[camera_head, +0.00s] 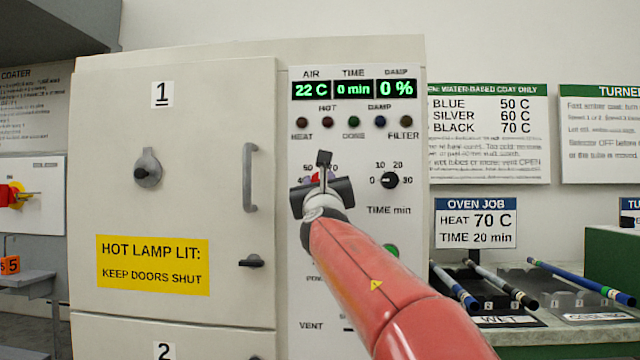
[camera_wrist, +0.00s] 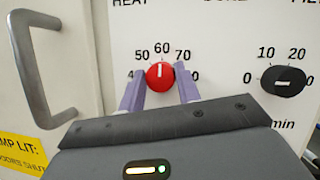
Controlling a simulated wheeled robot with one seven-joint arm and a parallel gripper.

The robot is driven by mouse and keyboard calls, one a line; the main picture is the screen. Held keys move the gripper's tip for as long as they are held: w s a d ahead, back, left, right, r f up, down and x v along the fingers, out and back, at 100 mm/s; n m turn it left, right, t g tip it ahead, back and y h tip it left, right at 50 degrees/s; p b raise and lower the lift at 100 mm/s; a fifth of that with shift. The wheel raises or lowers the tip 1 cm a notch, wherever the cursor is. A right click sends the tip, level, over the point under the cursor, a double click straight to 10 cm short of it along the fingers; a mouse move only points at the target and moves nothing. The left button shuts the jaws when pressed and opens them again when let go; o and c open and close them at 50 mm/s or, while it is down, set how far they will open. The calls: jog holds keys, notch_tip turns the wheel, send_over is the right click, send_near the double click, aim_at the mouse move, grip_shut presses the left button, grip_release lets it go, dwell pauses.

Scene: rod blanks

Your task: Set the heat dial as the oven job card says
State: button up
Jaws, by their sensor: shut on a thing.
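The red heat dial (camera_wrist: 160,76) sits on the white oven panel, with marks from 50 to 70 readable around it. Its white pointer line stands upright, at 60. My gripper (camera_wrist: 161,84) is shut on the dial, one finger on each side. In the head view my gripper (camera_head: 322,185) hides most of the dial; only a bit of red shows. The oven job card (camera_head: 475,223), right of the oven, reads HEAT 70 C and TIME 20 min.
The black time dial (camera_head: 390,180) is right of my gripper, its pointer at 0. The display (camera_head: 353,89) reads 22 C, 0 min, 0 %. A door handle (camera_head: 250,178) sticks out to the left. A rack with rods (camera_head: 500,285) stands at the right.

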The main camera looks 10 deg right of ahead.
jog(key=shift+a+f+m+g+h+b, duration=0.1)
jog(key=shift+m+g+h+b, duration=0.2)
jog(key=shift+m+h, duration=1.25)
jog(key=shift+r+m+g+h+b, duration=0.15)
jog(key=shift+m+g+h, duration=0.35)
jog(key=shift+m, duration=2)
jog(key=shift+a+f+m+g+h+b, duration=0.2)
jog(key=shift+m+h, duration=0.95)
jog(key=shift+m, duration=0.9)
jog(key=shift+d+m, duration=0.15)
jog(key=shift+m, duration=0.15)
jog(key=o, duration=1)
jog(key=b+v, duration=0.2)
jog(key=v, duration=0.5)
jog(key=shift+s+b, duration=0.25)
jog(key=shift+b, duration=0.1)
